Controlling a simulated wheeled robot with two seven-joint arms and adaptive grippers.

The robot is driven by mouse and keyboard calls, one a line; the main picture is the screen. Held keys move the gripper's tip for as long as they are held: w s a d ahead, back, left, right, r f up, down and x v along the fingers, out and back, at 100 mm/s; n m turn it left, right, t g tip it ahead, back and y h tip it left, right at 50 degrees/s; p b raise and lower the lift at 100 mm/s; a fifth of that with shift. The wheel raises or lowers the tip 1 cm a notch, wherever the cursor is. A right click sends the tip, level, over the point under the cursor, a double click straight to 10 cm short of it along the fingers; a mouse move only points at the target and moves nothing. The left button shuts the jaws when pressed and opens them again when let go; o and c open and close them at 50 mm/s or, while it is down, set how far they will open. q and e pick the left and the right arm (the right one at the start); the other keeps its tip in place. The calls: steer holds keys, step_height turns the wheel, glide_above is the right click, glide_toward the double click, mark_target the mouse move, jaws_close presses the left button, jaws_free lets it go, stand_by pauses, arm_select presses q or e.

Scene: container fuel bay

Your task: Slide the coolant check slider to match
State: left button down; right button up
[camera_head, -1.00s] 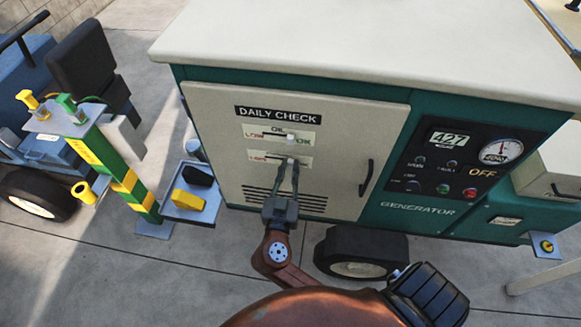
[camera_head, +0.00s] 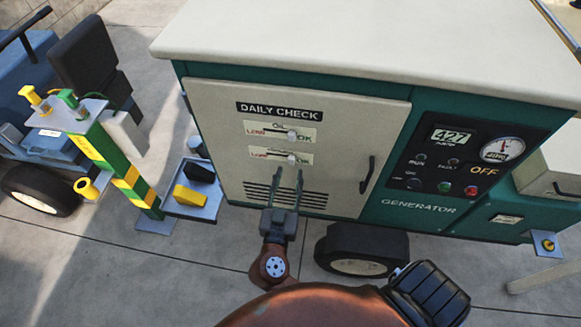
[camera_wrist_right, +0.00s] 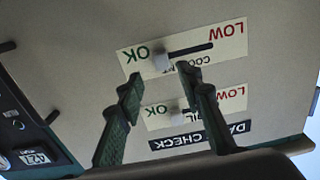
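The coolant slider's white knob (camera_head: 291,159) sits near the OK end of the lower strip on the pale panel (camera_head: 340,125). The oil slider's knob (camera_head: 291,135) is on the strip above, also near its OK end. The right wrist view shows the panel upside down, with the coolant knob (camera_wrist_right: 161,62) at the OK end of its dark slot. My right gripper (camera_head: 288,172) is open and empty just below the coolant knob, its fingertips apart from it in the head view. In the wrist view its fingers (camera_wrist_right: 159,78) stand either side of the knob's line. My left gripper is out of view.
The panel belongs to a green generator (camera_head: 440,170) with a gauge (camera_head: 502,149) and buttons on the right. A door handle (camera_head: 367,174) stands out right of the sliders. A small tray (camera_head: 210,212) with a yellow-black item and a striped post (camera_head: 128,177) are at left.

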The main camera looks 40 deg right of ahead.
steer(key=v, duration=0.7)
steer(key=shift+s+a, duration=0.25)
